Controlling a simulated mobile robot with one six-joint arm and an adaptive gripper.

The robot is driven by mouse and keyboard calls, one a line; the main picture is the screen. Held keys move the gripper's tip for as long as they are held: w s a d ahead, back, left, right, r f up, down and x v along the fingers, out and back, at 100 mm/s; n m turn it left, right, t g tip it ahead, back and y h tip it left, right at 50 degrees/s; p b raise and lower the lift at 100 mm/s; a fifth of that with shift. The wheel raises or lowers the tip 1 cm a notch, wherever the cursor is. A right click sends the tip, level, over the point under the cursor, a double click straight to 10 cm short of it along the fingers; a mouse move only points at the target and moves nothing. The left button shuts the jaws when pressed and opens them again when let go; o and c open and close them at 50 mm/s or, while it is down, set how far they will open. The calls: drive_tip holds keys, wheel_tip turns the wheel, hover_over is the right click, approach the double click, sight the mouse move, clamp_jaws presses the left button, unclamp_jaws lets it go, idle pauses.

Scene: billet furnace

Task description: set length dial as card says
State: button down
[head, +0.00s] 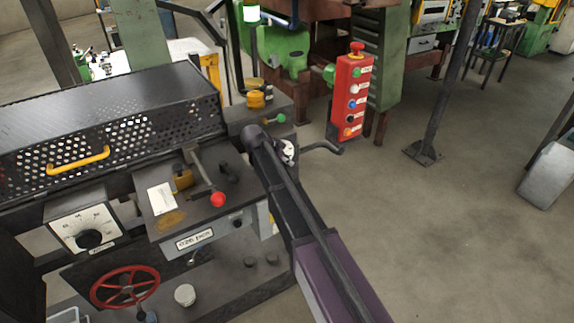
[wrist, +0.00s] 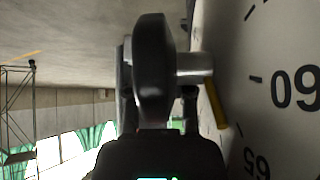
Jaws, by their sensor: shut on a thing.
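In the wrist view my gripper (wrist: 158,95) is shut on a black knob (wrist: 152,50), with a dark finger on either side of it. A metal shaft runs from the knob to a pale dial face (wrist: 285,50) on the right. The face carries 60 and, lower, 65. A yellow pointer (wrist: 217,106) slants down beside the shaft; which mark it meets I cannot tell. In the head view a white card (head: 161,198) lies on the machine; its writing is too small to read. My gripper is hidden there behind my arm.
A second white dial (head: 84,222) with a black knob sits at the left, above a red handwheel (head: 125,287). A red button box (head: 350,95) hangs behind.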

drive_tip(key=shift+s+r+t+h+b, duration=0.1)
drive_tip(key=shift+t+h+b, duration=0.3)
drive_tip(key=shift+h, duration=0.2)
drive_tip(key=shift+r, duration=0.1)
drive_tip(key=c, duration=0.8)
unclamp_jaws()
drive_tip(key=shift+o, duration=0.2)
drive_tip(key=shift+g+y+p, duration=0.3)
drive_tip(key=shift+y+p, duration=0.1)
drive_tip(key=shift+p, duration=0.2)
